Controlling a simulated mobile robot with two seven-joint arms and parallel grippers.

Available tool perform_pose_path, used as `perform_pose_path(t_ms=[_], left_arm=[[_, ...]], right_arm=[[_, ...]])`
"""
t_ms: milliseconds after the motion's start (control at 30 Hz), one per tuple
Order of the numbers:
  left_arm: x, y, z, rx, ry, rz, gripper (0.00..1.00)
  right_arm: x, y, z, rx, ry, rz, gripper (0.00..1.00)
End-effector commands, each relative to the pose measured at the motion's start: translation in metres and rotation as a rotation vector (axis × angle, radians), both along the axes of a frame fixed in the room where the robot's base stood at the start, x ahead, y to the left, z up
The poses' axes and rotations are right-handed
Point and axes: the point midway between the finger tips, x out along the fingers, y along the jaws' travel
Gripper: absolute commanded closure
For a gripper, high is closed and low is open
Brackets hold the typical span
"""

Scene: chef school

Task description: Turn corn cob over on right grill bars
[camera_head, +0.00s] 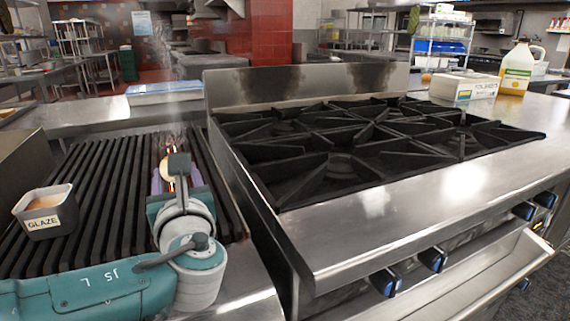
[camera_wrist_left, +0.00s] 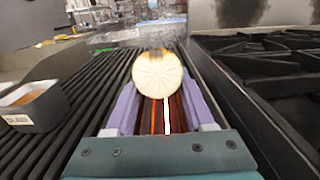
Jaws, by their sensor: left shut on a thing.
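The corn cob (camera_wrist_left: 158,73) shows end-on in the left wrist view as a pale round face, browned at its top edge. A small yellow part of the corn cob (camera_head: 176,165) shows in the head view. My left gripper (camera_wrist_left: 160,92) is shut on it, with one purple finger on each side. In the head view my left gripper (camera_head: 174,180) is over the right part of the dark grill bars (camera_head: 221,190), and my wrist hides much of it. I cannot tell whether the cob touches the bars. My right gripper is not in view.
A glaze container (camera_head: 45,222) stands on the left grill bars. An orange glow shows between bars below the cob. The black burner grates (camera_head: 340,170) are right of the grill, past a raised metal edge. A box (camera_head: 463,86) and a jug (camera_head: 516,68) stand at the far right.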

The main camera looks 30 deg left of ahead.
Motion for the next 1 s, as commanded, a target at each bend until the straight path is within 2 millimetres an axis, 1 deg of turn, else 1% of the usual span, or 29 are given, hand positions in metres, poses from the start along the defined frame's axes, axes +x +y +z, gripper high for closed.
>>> perform_pose_path(t_ms=[33, 100, 467, 500, 767, 800, 1000], left_arm=[[0.0004, -0.0002, -0.0073, 0.0, -0.001, 0.0, 1.0], [0.0004, -0.0004, -0.01, 0.0, -0.002, -0.001, 1.0], [0.0004, -0.0003, -0.0106, -0.001, -0.003, -0.001, 1.0], [0.0004, -0.0003, -0.0106, -0.001, -0.003, -0.001, 0.42], [0.0002, -0.0003, -0.0109, -0.002, -0.002, 0.0, 0.13], [0.0002, -0.0003, -0.0109, -0.002, -0.002, 0.0, 0.11], [0.0001, -0.0003, -0.0115, -0.003, -0.002, 0.0, 0.11]], right_arm=[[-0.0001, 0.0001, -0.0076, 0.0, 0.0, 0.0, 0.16], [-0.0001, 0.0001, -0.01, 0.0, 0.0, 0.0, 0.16], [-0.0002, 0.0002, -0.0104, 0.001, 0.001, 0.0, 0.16], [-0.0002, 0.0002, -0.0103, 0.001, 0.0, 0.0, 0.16], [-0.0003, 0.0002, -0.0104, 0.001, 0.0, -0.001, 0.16], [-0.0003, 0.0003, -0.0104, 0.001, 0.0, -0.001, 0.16], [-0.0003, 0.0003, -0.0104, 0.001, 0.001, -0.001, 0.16]])
